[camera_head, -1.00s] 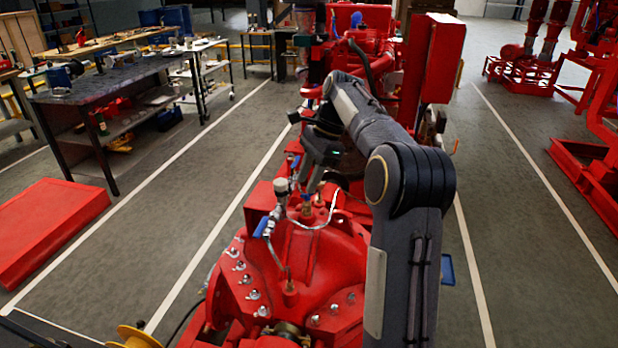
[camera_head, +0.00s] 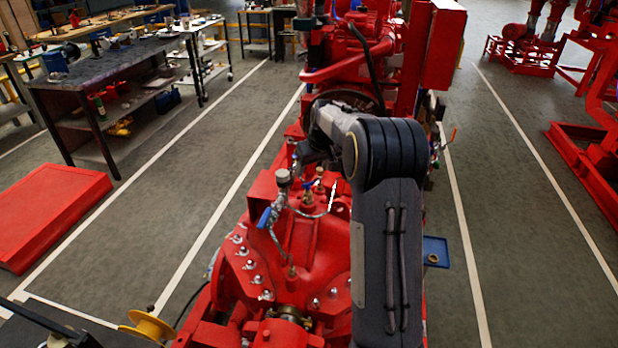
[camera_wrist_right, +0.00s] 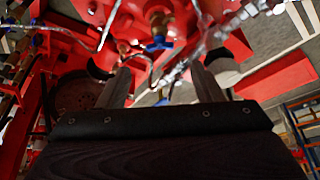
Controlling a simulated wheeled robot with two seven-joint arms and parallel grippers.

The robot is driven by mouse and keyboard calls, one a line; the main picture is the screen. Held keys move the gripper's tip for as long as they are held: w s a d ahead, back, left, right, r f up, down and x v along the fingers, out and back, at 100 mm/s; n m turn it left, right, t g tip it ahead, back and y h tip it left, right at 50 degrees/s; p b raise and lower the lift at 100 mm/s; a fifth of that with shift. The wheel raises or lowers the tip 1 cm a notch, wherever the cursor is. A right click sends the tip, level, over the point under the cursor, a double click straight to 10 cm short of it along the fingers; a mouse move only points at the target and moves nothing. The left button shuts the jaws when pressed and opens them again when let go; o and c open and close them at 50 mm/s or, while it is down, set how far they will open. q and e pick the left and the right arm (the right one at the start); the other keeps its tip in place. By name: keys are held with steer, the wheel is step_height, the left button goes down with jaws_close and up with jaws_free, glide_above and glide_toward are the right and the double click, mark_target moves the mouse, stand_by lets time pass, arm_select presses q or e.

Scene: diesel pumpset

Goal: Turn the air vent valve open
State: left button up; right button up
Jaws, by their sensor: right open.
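A brass valve with a small blue handle, which looks like the air vent valve, stands on top of the red pump casing (camera_head: 325,243). In the right wrist view its blue handle (camera_wrist_right: 157,44) lies ahead of and between my fingertips, with brass fitting (camera_wrist_right: 160,20) beside it. My right gripper (camera_wrist_right: 161,75) is open, with nothing between its fingers and a gap to the handle. In the head view the right gripper (camera_head: 305,162) is dark and partly hidden by my arm, just behind the valve. My left gripper is out of view.
A gauge-like round fitting (camera_head: 282,178) and a larger blue lever (camera_head: 265,217) with thin metal tubing stand close left of the valve. The red engine (camera_head: 365,55) rises behind. Clear floor lies left of the pump; a workbench (camera_head: 85,75) stands farther left.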

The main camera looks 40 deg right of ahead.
mark_target(308, 183)
steer(key=p+x, duration=0.1)
steer(key=x, duration=0.6)
steer(key=shift+c, duration=0.4)
steer(key=c, duration=0.9)
